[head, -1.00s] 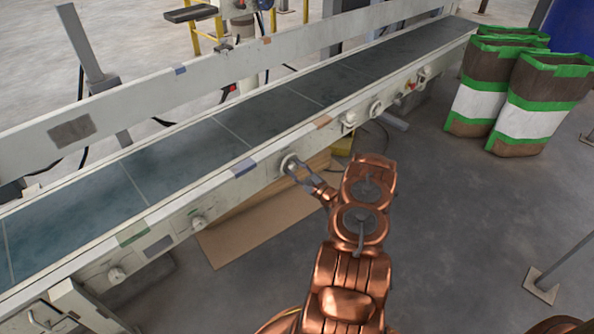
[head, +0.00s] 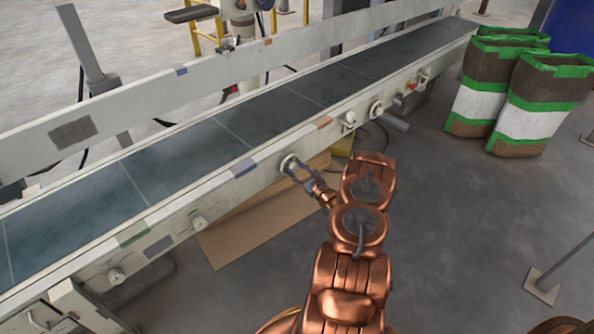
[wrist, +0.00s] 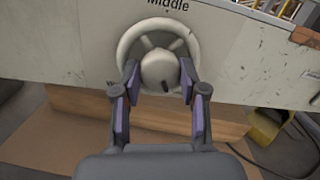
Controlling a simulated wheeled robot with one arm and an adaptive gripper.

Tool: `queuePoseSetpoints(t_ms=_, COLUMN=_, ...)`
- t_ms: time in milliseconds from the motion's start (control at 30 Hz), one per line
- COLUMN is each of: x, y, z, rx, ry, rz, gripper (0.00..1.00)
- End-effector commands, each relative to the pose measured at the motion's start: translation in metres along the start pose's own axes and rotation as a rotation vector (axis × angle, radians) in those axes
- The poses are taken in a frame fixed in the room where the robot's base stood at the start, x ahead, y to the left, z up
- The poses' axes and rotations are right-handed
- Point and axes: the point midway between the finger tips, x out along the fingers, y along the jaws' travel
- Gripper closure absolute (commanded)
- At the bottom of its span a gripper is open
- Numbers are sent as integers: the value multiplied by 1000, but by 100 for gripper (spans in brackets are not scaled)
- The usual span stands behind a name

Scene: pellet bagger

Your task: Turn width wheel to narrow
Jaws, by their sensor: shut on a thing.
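The width wheel (wrist: 125,45) is a pale spoked handwheel with a round hub, mounted on the side of the conveyor rail. The word "Middle" stands above it with a small mark. A letter "W" shows at its lower left, and the rest of that label is hidden. My gripper (wrist: 158,82) reaches the wheel from below, its fingers on either side of the hub and shut on it. A dark peg or slot shows low on the hub. In the head view the wheel (head: 287,162) sits on the near rail, with my gripper (head: 297,170) at it.
The conveyor belt (head: 190,150) runs diagonally behind the wheel. Other knobs (head: 349,122) sit along the same rail. Cardboard (head: 255,222) lies on the floor under the rail. Brown, white and green bags (head: 540,110) stand at right, with clear floor before them.

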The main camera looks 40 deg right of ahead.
Motion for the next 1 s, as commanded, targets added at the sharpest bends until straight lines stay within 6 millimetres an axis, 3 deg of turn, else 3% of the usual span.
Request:
queuePoseSetpoints(t_ms=233, x=0, y=0, z=0, rx=0, ry=-1, rz=1, gripper=93)
queuePoseSetpoints(t_ms=267, x=0, y=0, z=0, rx=0, ry=-1, rz=1, gripper=56)
queuePoseSetpoints(t_ms=500, x=0, y=0, z=0, rx=-1, ry=0, rz=0, gripper=32)
queuePoseSetpoints(t_ms=833, x=-2, y=0, z=0, rx=-1, ry=0, rz=-1, gripper=32)
queuePoseSetpoints(t_ms=1000, x=-18, y=-2, z=-1, rx=-1, ry=2, rz=-2, gripper=32)
